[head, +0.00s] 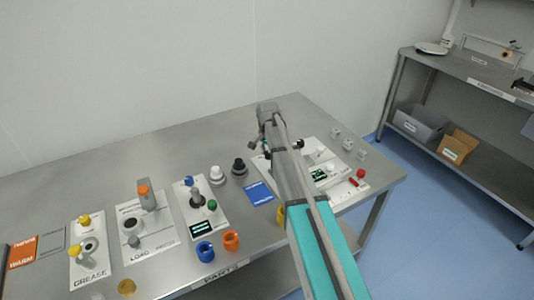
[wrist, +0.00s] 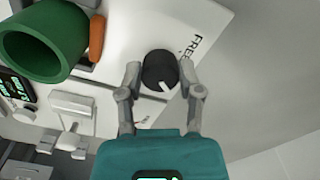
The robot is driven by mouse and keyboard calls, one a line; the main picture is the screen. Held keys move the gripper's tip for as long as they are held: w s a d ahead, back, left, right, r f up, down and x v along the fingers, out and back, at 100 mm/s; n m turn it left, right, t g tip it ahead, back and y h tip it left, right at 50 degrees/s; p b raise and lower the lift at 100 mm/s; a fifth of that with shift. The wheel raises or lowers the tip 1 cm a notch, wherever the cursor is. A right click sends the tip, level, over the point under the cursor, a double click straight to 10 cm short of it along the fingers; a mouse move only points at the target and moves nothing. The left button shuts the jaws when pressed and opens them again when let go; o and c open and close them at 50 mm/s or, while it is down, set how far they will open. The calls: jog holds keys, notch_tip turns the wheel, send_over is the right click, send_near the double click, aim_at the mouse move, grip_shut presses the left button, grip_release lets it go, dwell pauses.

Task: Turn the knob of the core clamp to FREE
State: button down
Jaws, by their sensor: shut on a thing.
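The black round knob (wrist: 158,70) sits on a white panel in the wrist view. A white pointer mark on it points down and slightly right in that picture. The printed word FREE (wrist: 195,45) is on the panel to the upper right of the knob, partly covered by my right finger. My gripper (wrist: 160,75) has one finger on each side of the knob and is shut on it. In the head view my arm reaches over the white panel (head: 345,190) at the table's right end. The knob cannot be made out there.
In the wrist view a large green tube (wrist: 40,45) and an orange piece (wrist: 97,38) stand left of the knob. A white bracket (wrist: 72,108) is at lower left. In the head view, several other panels and loose coloured parts lie left of my arm on the metal table (head: 120,165).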

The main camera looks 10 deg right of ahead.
dwell(0.3)
jog(key=shift+n, duration=0.4)
jog(key=n, duration=0.3)
jog(key=shift+d, duration=0.1)
jog(key=n, duration=0.8)
jog(key=shift+d+n, duration=0.1)
jog(key=shift+n, duration=2)
